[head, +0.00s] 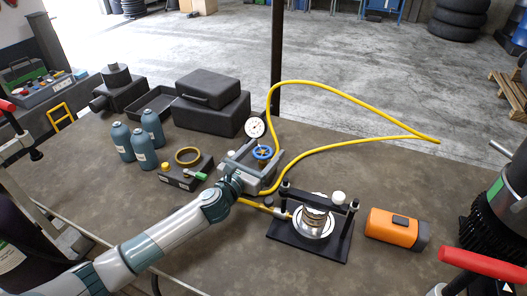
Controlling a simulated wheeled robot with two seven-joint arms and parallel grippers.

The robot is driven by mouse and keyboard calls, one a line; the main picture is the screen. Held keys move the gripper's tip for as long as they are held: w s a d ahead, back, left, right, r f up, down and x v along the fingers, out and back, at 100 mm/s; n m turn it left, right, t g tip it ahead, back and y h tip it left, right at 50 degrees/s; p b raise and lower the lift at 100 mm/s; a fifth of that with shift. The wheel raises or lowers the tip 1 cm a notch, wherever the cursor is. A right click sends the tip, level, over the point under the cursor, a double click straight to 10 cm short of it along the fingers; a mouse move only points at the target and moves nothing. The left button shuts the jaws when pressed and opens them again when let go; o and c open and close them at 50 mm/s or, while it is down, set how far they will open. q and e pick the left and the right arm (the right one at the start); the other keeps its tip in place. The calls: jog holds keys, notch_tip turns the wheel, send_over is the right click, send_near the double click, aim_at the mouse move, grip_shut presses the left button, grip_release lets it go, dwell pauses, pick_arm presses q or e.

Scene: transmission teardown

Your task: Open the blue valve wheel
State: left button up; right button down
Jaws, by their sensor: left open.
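My left arm reaches in from the lower left. My right gripper is not in view.
A yellow hose (340,98) loops across the table. A black press fixture (312,248) with a metal part stands to the right, next to an orange tool (393,229). Several blue-grey bottles (122,141), a small dark block (186,172) and black cases (205,115) stand left and behind.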

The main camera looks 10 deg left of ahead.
pick_arm(q)
jog(key=c, duration=1.1)
jog(key=shift+o, duration=0.2)
jog(key=shift+r+n+y+p, duration=0.15)
jog(key=shift+n+y+p, duration=0.3)
jog(key=shift+y, duration=0.15)
jog(key=shift+n+t+y+p, duration=0.35)
jog(key=shift+n+y, duration=0.2)
jog(key=shift+y, duration=0.25)
jog(key=shift+n+y, duration=0.5)
jog(key=shift+y, duration=0.4)
jog(key=shift+a+n+y, duration=0.1)
jog(key=shift+n+y, duration=0.8)
jog(key=shift+y, duration=0.5)
